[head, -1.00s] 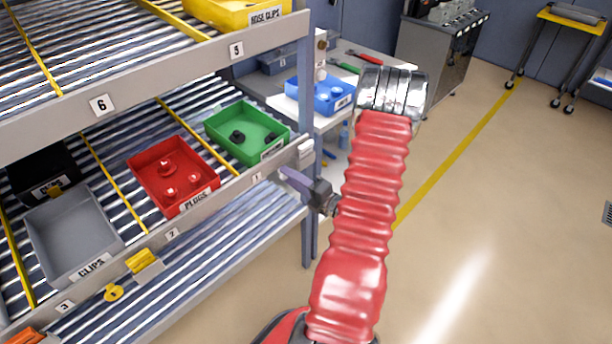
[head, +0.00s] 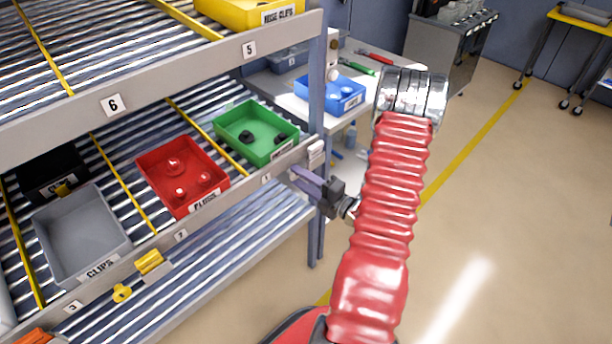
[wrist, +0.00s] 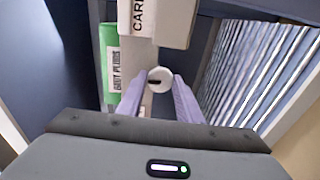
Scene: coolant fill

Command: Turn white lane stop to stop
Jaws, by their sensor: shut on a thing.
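The white lane stop's block (head: 316,153) is on the front rail at lane 1, beside the green bin. In the wrist view a round white knob (wrist: 160,78) with a dark mark sits between my two purple fingertips. My gripper (head: 293,174) is shut on this knob, just below and left of the block in the head view. The knob is hidden behind the fingers there. The gripper also shows in the wrist view (wrist: 159,84).
A green bin (head: 258,152), a red bin (head: 185,205) and a grey bin (head: 105,260) stand on the rollers. A shelf post (head: 317,235) is close to my gripper.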

